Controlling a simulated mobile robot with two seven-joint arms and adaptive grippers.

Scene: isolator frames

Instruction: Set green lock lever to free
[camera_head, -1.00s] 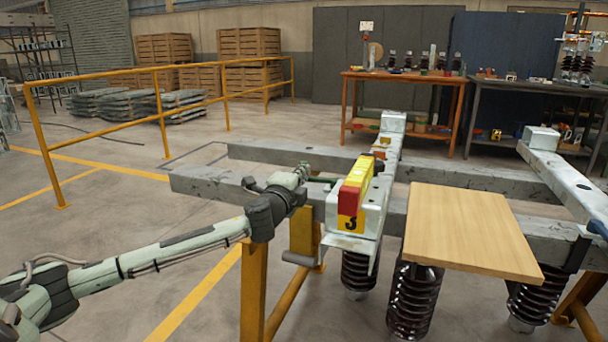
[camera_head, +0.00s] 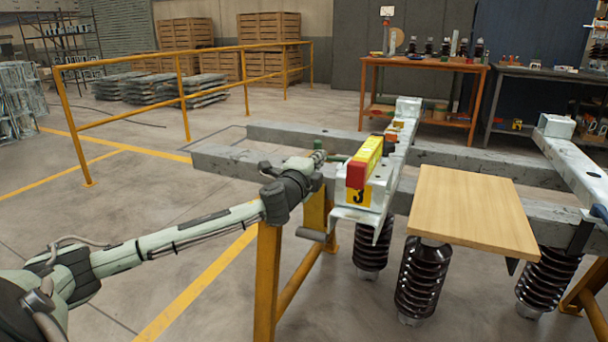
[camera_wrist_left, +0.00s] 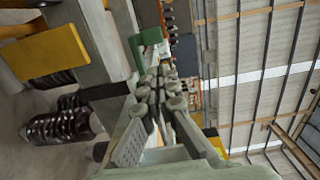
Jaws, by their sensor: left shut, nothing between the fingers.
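The green lock lever (camera_head: 336,158) shows as a small green piece at the left side of the isolator unit marked 3 (camera_head: 352,215), behind its red-ended yellow bar (camera_head: 366,160). In the left wrist view a green part (camera_wrist_left: 146,38) stands just beyond my fingertips. My left gripper (camera_head: 321,156) is at the left of the unit, close beside the green lever. Its fingers (camera_wrist_left: 160,78) are shut with nothing between them. Whether they touch the lever I cannot tell. The lever's base is partly hidden by the bar and my gripper. My right gripper is not in view.
Dark ribbed insulators (camera_head: 420,280) hang below. A yellow post (camera_head: 268,285) stands under my left arm. A yellow railing (camera_head: 180,75) and an orange table (camera_head: 425,62) are farther back. The floor at left is open.

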